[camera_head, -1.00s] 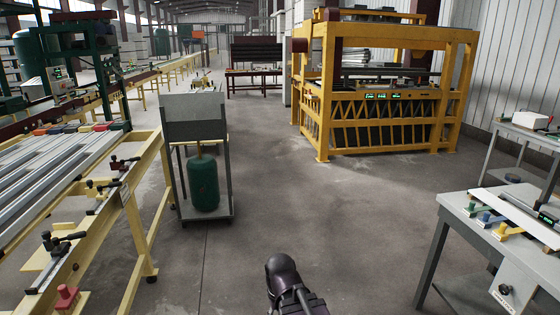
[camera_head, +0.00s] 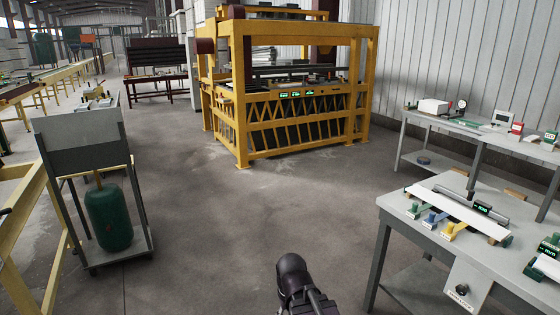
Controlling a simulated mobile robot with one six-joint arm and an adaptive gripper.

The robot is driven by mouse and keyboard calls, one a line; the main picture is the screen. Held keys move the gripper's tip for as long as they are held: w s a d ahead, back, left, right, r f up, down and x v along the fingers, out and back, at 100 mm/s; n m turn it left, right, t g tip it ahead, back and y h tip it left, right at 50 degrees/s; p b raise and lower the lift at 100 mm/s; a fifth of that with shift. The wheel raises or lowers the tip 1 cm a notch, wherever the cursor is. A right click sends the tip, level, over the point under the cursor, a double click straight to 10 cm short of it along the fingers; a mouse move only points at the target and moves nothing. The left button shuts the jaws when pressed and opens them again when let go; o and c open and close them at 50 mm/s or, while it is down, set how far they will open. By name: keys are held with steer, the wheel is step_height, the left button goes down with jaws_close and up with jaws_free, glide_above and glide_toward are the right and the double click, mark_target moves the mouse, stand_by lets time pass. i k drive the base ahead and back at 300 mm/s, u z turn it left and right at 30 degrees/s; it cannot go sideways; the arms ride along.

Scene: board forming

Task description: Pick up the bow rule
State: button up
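On the near grey bench at the right, a long grey bar with a small dark display reading mm (camera_head: 483,208) lies along a white strip (camera_head: 462,214). It may be the bow rule, but it is too small to tell for sure. Another green-and-dark device with an mm display (camera_head: 548,252) sits at the right edge of that bench, partly cut off. Part of my dark arm shows at the bottom centre, well left of the bench. My gripper's fingers are not visible.
The near bench (camera_head: 400,228) also holds green, blue and yellow handled pieces (camera_head: 433,219). A back bench (camera_head: 405,138) carries small instruments. A yellow machine frame (camera_head: 243,100) stands behind. A grey cart (camera_head: 45,130) with a green tank is at left. The middle floor is clear.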

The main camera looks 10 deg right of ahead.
mark_target(485, 208)
steer(key=z, duration=0.8)
steer(key=i, duration=1)
steer(key=z, duration=0.55)
